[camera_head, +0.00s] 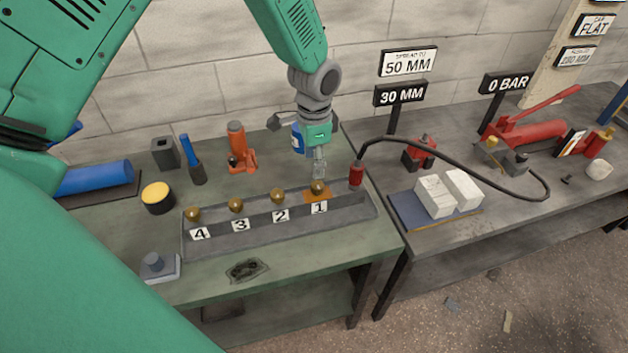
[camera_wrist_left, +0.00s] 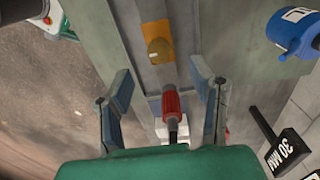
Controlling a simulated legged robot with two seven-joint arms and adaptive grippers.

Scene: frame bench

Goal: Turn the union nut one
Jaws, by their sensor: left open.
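Union nut one (camera_head: 318,188) is a round brass knob on an orange patch, behind the label "1" on a long grey tray (camera_head: 290,232). It also shows in the left wrist view (camera_wrist_left: 157,50), ahead of the fingertips. My left gripper (camera_head: 319,168) points down just above nut one, with no visible grip on it. In the wrist view its two fingers (camera_wrist_left: 161,82) are spread wide with nothing held. A red hose end (camera_wrist_left: 171,103) appears between them there, but it stands to the right of nut one in the head view (camera_head: 356,174). My right gripper is not seen.
Brass nuts two (camera_head: 278,196), three (camera_head: 236,205) and four (camera_head: 193,214) line the tray leftward. A blue-and-white can (camera_head: 298,138) stands behind the gripper. A black hose (camera_head: 455,151) arches to the right bench. An orange jack (camera_head: 240,150) stands behind the tray.

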